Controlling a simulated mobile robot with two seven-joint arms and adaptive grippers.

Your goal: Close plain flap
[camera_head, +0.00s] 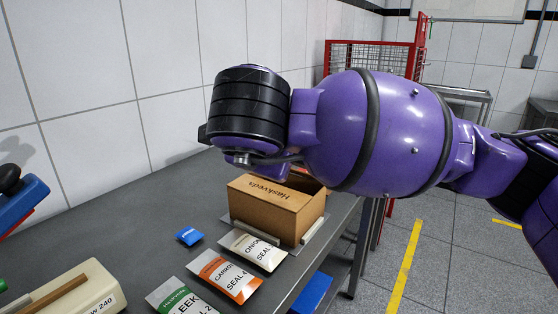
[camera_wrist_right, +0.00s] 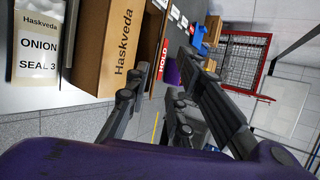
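A cardboard box (camera_head: 265,211) printed "Haskveda" stands on the grey table. Its lettered top panel (camera_head: 272,190) lies flat in the head view. The box also shows in the right wrist view (camera_wrist_right: 92,45), turned on its side by the camera angle. My left gripper is not in view.
Onion (camera_head: 253,249), carrot (camera_head: 224,276) and leek (camera_head: 182,300) packets lie in front of the box. A red wire cage (camera_head: 373,58) stands behind. A red "HOLD" label (camera_wrist_right: 162,60) shows past the box.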

